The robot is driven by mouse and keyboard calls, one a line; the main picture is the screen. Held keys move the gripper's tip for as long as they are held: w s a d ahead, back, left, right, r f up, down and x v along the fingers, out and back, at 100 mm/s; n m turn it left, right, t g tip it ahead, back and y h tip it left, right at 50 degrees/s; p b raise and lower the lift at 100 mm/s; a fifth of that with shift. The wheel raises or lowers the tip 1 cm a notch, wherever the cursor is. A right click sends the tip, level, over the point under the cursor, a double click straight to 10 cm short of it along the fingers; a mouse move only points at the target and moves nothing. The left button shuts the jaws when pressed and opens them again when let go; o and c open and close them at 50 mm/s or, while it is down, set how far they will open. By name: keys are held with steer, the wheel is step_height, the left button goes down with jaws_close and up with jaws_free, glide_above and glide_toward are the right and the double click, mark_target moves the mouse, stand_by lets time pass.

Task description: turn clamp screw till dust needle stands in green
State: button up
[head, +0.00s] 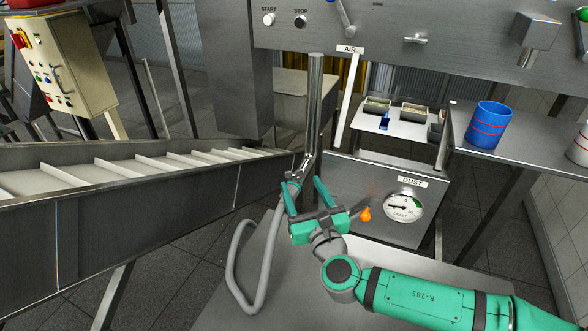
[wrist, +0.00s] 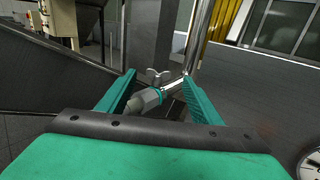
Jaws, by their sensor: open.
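The clamp screw (wrist: 157,76) is a small metal wing screw, standing up on the hose joint in the wrist view. I cannot tell contact. The dust gauge (head: 404,207) has its needle pointing left, outside the green part at right.
An orange knob (head: 366,214) sticks out close to the right of my gripper. A conveyor (head: 130,180) runs along the left. A blue cup (head: 488,125) stands on the right-hand table. A steel panel (head: 430,35) hangs above.

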mark_target(294, 171)
steer(key=x, duration=0.7)
steer(key=shift+w+a, duration=0.15)
steer(key=shift+w, duration=0.25)
steer(key=c, duration=1.1)
